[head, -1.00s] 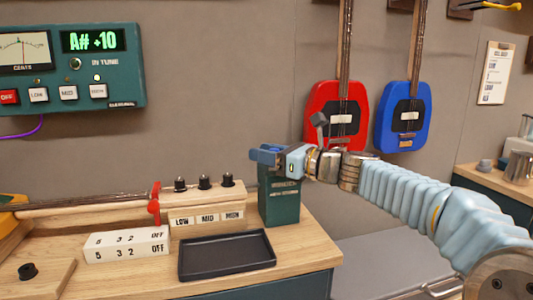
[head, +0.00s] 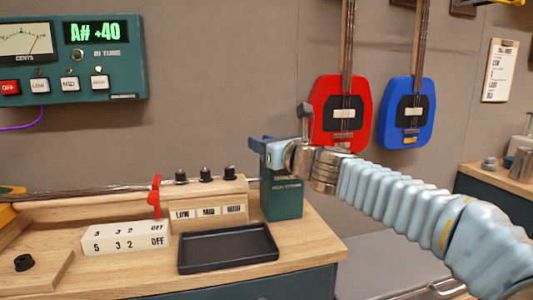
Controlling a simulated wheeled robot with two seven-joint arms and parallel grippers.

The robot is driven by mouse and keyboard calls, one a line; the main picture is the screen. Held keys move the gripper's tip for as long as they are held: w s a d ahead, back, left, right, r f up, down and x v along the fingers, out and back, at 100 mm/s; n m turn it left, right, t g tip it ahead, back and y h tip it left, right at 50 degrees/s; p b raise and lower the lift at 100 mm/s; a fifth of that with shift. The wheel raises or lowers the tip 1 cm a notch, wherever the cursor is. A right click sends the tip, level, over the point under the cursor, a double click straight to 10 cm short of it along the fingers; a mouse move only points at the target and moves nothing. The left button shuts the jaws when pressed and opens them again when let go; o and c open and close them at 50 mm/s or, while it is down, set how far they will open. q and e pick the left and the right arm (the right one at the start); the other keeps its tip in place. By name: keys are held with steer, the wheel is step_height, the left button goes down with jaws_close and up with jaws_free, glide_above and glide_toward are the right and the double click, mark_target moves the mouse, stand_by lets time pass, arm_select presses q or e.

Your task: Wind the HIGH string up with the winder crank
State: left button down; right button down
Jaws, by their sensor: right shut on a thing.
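The tuner (head: 75,58) on the wall reads A# +40, and its needle leans right. The headstock (head: 205,203) on the bench carries three black pegs over labels LOW, MID and HIGH; the HIGH peg (head: 229,173) is at the right. A green box (head: 282,198), its lettering partly reading HIGH STRING, stands right of the headstock. My right gripper (head: 262,149) is at the top of this box, shut on the winder crank, which is mostly hidden by the gripper. My left gripper is not in view.
An empty black tray (head: 228,247) lies at the bench's front. A white block marked 5 3 2 OFF (head: 126,242) and a red clip (head: 154,198) are left of it. Red (head: 340,115) and blue (head: 406,113) guitars hang behind my right arm.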

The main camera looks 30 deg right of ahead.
steer(key=shift+w+d+m+g+h+b, duration=0.1)
steer(key=shift+w+m+h+b, duration=0.35)
steer(key=shift+m+h, duration=0.65)
steer(key=shift+w+m+g+h+b, duration=0.15)
steer(key=shift+m+h+b, duration=0.45)
steer(key=shift+h, duration=0.9)
steer(key=shift+w+d+m+g+h+b, duration=0.1)
steer(key=shift+w+m+h+b, duration=0.55)
steer(key=shift+h, duration=0.65)
steer(key=shift+s+m, duration=0.25)
steer(key=c, duration=0.9)
jaws_free()
steer(key=b+v, duration=0.1)
steer(key=v, duration=1.2)
steer(key=shift+s+a, duration=0.2)
steer(key=shift+s, duration=0.1)
